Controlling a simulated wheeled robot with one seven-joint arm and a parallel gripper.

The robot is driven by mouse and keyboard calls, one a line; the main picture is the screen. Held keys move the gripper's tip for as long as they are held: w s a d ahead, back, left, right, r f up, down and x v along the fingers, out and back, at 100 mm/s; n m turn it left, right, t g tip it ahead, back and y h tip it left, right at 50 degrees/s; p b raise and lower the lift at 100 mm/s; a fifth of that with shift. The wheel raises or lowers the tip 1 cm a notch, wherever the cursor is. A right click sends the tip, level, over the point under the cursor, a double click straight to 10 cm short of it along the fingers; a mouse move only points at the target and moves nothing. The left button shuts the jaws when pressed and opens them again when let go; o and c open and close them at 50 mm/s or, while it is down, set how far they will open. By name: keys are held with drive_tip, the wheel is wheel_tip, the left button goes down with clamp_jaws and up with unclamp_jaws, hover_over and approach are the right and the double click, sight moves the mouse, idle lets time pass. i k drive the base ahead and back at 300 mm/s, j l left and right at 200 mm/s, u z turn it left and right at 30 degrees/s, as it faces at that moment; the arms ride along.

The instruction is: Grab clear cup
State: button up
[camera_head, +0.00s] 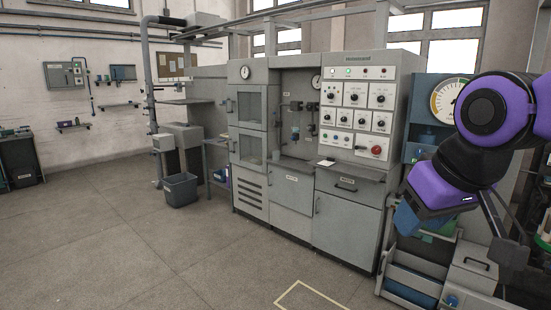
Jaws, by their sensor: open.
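A small, pale bluish, see-through vessel (295,133) stands in the recess of the grey machine, below some dark fittings. It looks like the clear cup, but it is too small to tell for sure. My purple and black arm hangs at the right, in front of the shelving. Dark slim parts at its lower end look like my gripper (507,232). It is open, with nothing seen between its fingers, and far to the right of the vessel and apart from it.
The grey machine (351,205) has a control panel with dials and a narrow ledge. A grey bin (180,189) stands on the floor at left. A storage unit with blue bins (411,288) stands at lower right. The floor (130,250) in front is clear.

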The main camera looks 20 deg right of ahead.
sight(276, 154)
drive_tip(key=i+u, duration=0.1)
drive_tip(key=i, duration=4.45)
drive_tip(key=i+j+z, duration=0.15)
drive_tip(key=i, duration=0.3)
drive_tip(key=i+z, duration=0.2)
drive_tip(key=i, duration=0.6)
